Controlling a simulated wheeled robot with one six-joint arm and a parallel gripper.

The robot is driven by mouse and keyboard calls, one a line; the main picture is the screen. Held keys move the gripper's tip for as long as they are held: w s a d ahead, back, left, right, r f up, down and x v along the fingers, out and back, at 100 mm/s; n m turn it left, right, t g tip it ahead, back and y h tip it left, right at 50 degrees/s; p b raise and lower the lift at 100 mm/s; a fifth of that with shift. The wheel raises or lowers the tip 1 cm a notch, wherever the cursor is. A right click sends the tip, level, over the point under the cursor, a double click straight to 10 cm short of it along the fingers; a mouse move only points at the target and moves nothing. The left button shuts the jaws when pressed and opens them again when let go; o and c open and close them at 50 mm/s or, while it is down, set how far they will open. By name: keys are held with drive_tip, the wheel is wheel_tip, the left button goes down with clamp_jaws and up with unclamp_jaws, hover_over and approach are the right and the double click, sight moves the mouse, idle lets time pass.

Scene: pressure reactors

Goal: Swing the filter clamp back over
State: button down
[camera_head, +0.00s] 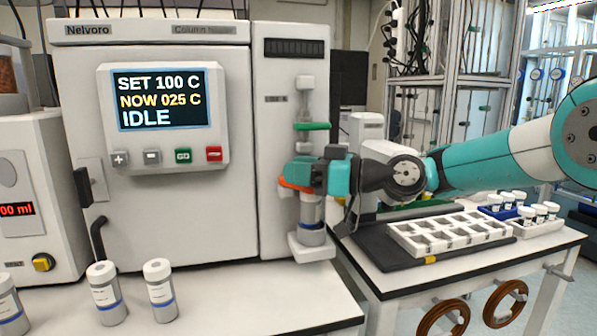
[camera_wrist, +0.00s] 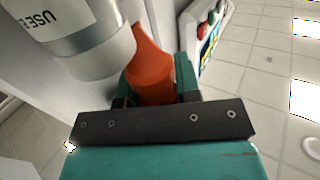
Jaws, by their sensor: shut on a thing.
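An orange piece, which looks like the filter clamp (camera_wrist: 150,72), sits between the jaws of my gripper in the wrist view. A strip of its orange (camera_head: 297,187) shows below my gripper in the head view. My gripper (camera_head: 308,174) is shut on it at the front of the narrow column on the cabinet's right side. A white labelled cylinder with a grey band (camera_wrist: 85,45) is close beside the orange piece. In the head view a cylinder (camera_head: 312,212) stands on a white bracket just under my gripper. The clamp's far end and pivot are hidden.
A green bar (camera_head: 312,126) and white fitting are above my gripper. The cabinet display (camera_head: 160,100) reads IDLE. Several capped bottles stand at front left, including one with a blue band (camera_head: 160,290). A side table at right bears a white tray (camera_head: 450,250) and vial racks.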

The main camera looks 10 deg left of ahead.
drive_tip(key=shift+r, duration=0.35)
drive_tip(key=c, duration=1)
unclamp_jaws()
drive_tip(key=shift+s+d, duration=0.1)
drive_tip(key=shift+o, duration=1)
drive_tip(key=shift+f, duration=0.15)
drive_tip(key=shift+d+f, duration=0.1)
drive_tip(key=shift+d, duration=0.3)
drive_tip(key=s+d+b, duration=0.1)
drive_tip(key=d, duration=0.5)
drive_tip(key=shift+d, duration=0.3)
drive_tip(key=shift+c, duration=0.3)
